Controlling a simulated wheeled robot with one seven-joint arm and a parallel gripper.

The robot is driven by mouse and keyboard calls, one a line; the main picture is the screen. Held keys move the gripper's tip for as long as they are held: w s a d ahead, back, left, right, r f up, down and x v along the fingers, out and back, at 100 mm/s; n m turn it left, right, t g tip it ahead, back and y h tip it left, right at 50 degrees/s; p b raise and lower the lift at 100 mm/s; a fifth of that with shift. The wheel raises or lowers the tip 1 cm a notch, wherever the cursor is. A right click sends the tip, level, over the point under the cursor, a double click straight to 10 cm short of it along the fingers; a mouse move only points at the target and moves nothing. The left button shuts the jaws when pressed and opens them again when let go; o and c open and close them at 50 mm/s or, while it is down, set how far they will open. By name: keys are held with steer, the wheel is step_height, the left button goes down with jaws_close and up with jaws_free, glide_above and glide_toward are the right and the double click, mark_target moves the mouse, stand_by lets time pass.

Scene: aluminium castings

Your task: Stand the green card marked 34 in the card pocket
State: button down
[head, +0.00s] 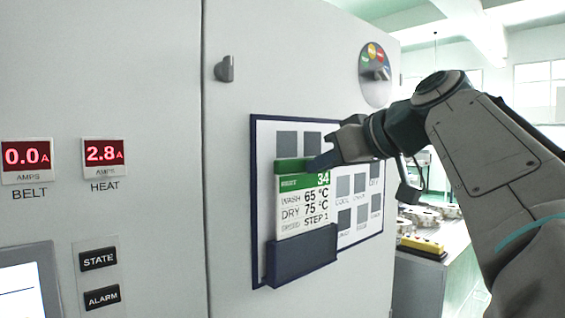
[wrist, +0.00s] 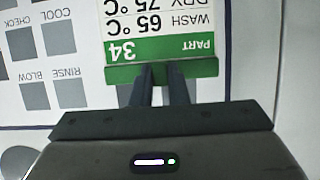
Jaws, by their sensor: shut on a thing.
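The green card marked 34 (head: 303,206) is upright, with a green top band and wash and dry figures below. Its lower edge is at the dark blue card pocket (head: 301,259) on the cabinet panel; the pocket front hides the card's bottom, and I cannot tell how deep it sits. My gripper (head: 318,163) is shut on the card's green top edge. In the wrist view the card (wrist: 165,46) appears upside down, with the two dark fingers of my gripper (wrist: 160,72) on its top edge. The pocket is out of the wrist view.
The blue-framed panel (head: 262,135) carries grey squares labelled COOL and BLOW, among others. A round dial (head: 375,75) is above right. BELT (head: 27,160) and HEAT (head: 104,152) displays are at left. A bench with castings (head: 430,215) stands at right.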

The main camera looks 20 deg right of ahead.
mark_target(307, 209)
steer(key=shift+f+b, duration=3.2)
steer(key=shift+f, duration=0.3)
steer(key=c, duration=1.3)
jaws_free()
steer(key=v, duration=1.3)
steer(key=shift+s+d+r+p, duration=0.1)
steer(key=shift+s+r+p, duration=0.05)
steer(key=shift+s+p, duration=0.25)
steer(key=shift+w, duration=0.1)
